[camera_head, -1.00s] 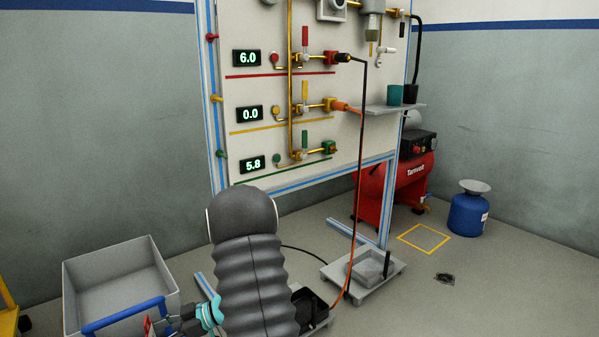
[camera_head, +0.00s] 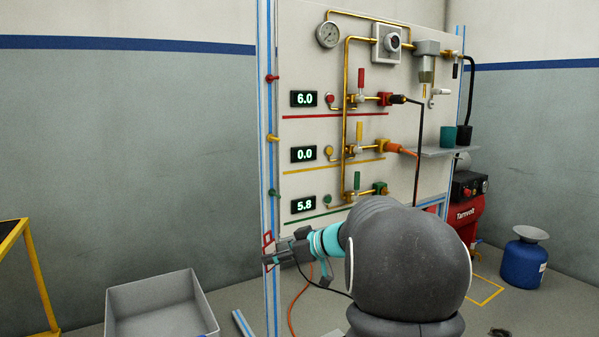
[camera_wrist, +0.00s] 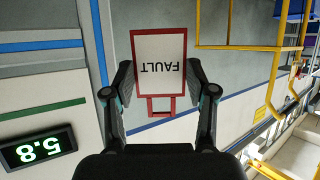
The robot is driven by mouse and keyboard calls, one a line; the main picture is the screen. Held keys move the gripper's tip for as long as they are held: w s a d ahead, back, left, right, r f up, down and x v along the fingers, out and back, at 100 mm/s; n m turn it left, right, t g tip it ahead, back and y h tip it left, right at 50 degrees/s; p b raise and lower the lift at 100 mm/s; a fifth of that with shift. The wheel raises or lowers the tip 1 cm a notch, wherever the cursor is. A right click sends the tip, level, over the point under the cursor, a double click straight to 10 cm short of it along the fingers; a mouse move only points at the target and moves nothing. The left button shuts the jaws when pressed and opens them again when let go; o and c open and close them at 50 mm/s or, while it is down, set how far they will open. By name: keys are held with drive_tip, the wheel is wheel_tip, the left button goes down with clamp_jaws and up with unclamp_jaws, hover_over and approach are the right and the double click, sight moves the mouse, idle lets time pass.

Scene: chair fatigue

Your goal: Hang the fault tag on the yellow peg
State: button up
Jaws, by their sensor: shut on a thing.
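The fault tag (camera_wrist: 160,80) is a white plate with a red frame and a red loop on the near side; its word FAULT appears upside down in the wrist view. My gripper (camera_wrist: 160,88) is shut on it. In the head view the tag (camera_head: 267,243) shows as a small red outline at my gripper (camera_head: 274,250), beside the panel's left post. The yellow peg (camera_head: 272,138) sticks out of that post, well above the tag and apart from it. It bears nothing. I cannot make out the peg in the wrist view.
A red peg (camera_head: 271,78) is above the yellow one and a green peg (camera_head: 272,192) below it, on the same post. A grey bin (camera_head: 163,308) stands on the floor at lower left. A yellow frame (camera_head: 38,275) stands at far left. Open space lies left of the post.

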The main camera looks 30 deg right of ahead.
drive_tip(key=s+d+r+m+h, duration=0.1)
drive_tip(key=s+r+m+h, duration=0.1)
drive_tip(key=r, duration=0.7)
drive_tip(key=s+d+r+m+t+h, duration=0.1)
drive_tip(key=r+m+h, duration=0.15)
drive_tip(key=r, duration=0.55)
drive_tip(key=s+d+r+m+h, duration=0.2)
drive_tip(key=r+h, duration=0.1)
drive_tip(key=r, duration=0.6)
drive_tip(key=shift+y, duration=0.35)
drive_tip(key=shift+w+a+f+p, duration=0.1)
drive_tip(key=shift+w+p, duration=0.15)
drive_tip(key=shift+w, duration=1.15)
drive_tip(key=shift+w+a+f+p, duration=0.15)
drive_tip(key=shift+w+p, duration=0.05)
drive_tip(key=shift+w, duration=1.25)
drive_tip(key=shift+w+a+f+p, duration=0.1)
drive_tip(key=shift+w+p, duration=0.15)
drive_tip(key=shift+w, duration=1.15)
drive_tip(key=shift+x, duration=0.8)
drive_tip(key=shift+f, duration=0.15)
drive_tip(key=shift+s, duration=0.1)
drive_tip(key=o, duration=0.9)
